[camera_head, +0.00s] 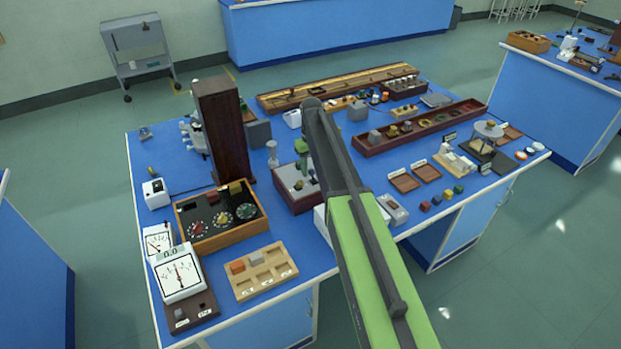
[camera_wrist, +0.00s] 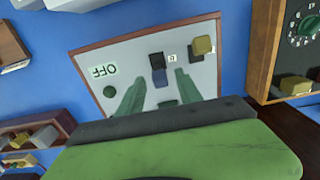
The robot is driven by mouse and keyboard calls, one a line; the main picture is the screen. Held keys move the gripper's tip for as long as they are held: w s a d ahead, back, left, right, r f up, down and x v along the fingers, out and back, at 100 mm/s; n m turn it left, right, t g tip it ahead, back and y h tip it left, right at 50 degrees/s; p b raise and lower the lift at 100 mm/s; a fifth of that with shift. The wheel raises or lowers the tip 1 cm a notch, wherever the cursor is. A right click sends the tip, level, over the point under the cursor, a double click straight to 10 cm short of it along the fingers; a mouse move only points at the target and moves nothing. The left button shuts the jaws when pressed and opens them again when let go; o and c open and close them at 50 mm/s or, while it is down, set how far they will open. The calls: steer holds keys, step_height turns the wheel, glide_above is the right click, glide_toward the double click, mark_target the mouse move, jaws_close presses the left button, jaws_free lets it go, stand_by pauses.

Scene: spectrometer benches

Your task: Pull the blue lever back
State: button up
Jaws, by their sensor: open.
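A grey panel in a brown wooden frame (camera_wrist: 88,57) lies below my gripper, with an "OFF" label on its left part. The blue lever (camera_wrist: 159,77), a small dark blue block on a black base, stands on the panel. My gripper (camera_wrist: 157,88) is open, with one green finger on each side of the lever's near side; I cannot tell whether either touches it. A yellow knob (camera_wrist: 203,45) and a round green knob (camera_wrist: 110,92) are also on the panel. In the head view the panel box (camera_head: 286,183) is partly hidden behind my arm.
A wooden dial box (camera_head: 221,215) stands just left of the panel, with a tall dark brown block (camera_head: 222,130) behind it. A sorting tray (camera_head: 262,272) lies in front. A long wooden tray (camera_head: 420,128) is to the right.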

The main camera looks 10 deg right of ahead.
jaws_close()
stand_by(0.3)
